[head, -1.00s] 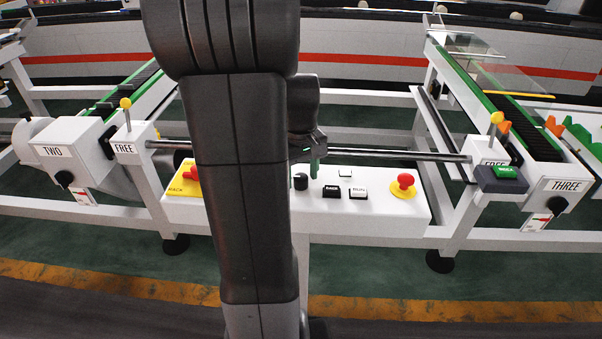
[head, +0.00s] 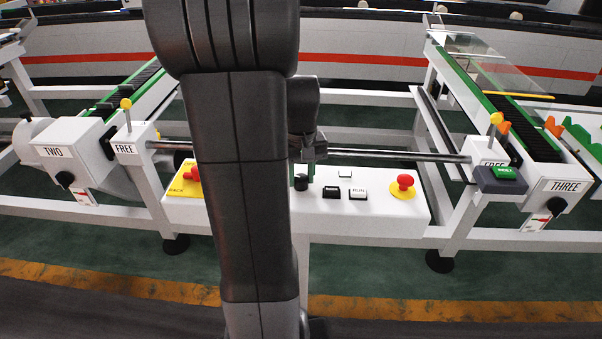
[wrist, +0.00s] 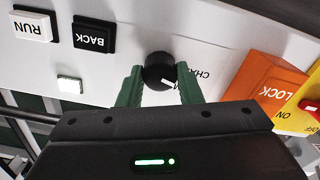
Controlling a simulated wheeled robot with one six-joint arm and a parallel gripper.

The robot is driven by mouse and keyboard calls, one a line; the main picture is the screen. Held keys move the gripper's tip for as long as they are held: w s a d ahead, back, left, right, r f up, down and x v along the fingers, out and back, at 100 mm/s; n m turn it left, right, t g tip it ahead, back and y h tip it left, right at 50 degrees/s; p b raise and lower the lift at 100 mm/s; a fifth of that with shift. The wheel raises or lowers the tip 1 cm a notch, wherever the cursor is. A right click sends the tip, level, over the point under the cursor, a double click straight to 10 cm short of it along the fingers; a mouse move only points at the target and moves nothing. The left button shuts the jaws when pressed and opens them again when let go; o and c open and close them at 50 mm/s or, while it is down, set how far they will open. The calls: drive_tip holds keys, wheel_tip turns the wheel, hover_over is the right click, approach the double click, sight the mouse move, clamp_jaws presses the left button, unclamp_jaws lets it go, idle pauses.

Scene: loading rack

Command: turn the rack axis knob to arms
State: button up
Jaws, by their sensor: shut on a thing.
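The black round knob (wrist: 158,68) is on the white control panel (wrist: 210,25). In the wrist view, the green fingers of my gripper (wrist: 159,82) stand on either side of the knob and are shut on it. A white mark on the knob points to the lower right in that view. Beside it is partly covered lettering, of which "CHA" can be read; the rest is hidden by a finger. In the head view the knob (head: 301,182) shows just right of my arm, with my gripper (head: 311,168) over it.
Black BACK (wrist: 93,36) and white RUN (wrist: 31,27) buttons and a small lit button (wrist: 70,85) are near the knob. An orange LOCK block (wrist: 268,86) lies on the other side. A red stop button (head: 403,182) is on the panel's right end. A metal bar (head: 400,155) runs behind.

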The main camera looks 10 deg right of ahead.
sight(301, 177)
drive_tip(key=m, duration=0.4)
drive_tip(key=shift+m, duration=0.3)
idle(0.3)
drive_tip(key=o, duration=1)
drive_tip(key=shift+r, duration=0.1)
wheel_tip(301, 177, up, 14)
drive_tip(key=shift+f, duration=0.15)
drive_tip(key=shift+f, duration=0.1)
wheel_tip(301, 177, down, 14)
drive_tip(key=shift+r, duration=0.1)
idle(0.3)
